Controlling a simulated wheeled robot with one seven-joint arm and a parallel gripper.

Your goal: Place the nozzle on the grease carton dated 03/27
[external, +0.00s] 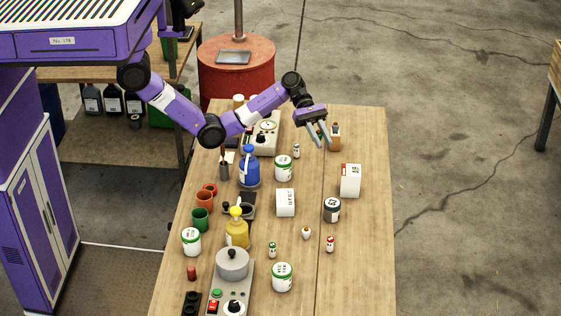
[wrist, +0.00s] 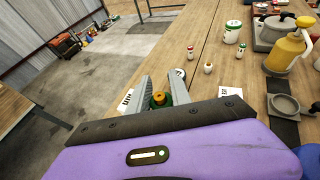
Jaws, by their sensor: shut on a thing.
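Two white cartons stand on the wooden table: one at the middle (external: 285,203) and one to the right (external: 350,181). Both carry dark print too small to read, so I cannot tell which is dated 03/27. In the wrist view they show on either side of the fingers, at left (wrist: 125,101) and right (wrist: 226,91). My gripper (external: 319,135) is above the far part of the table, beyond both cartons. In the wrist view its fingers (wrist: 159,88) are around a small orange and dark green thing, apparently the nozzle (wrist: 159,98); its lower part is hidden.
A brown bottle (external: 335,137) stands close to my gripper. Bare wood shows along the right edge.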

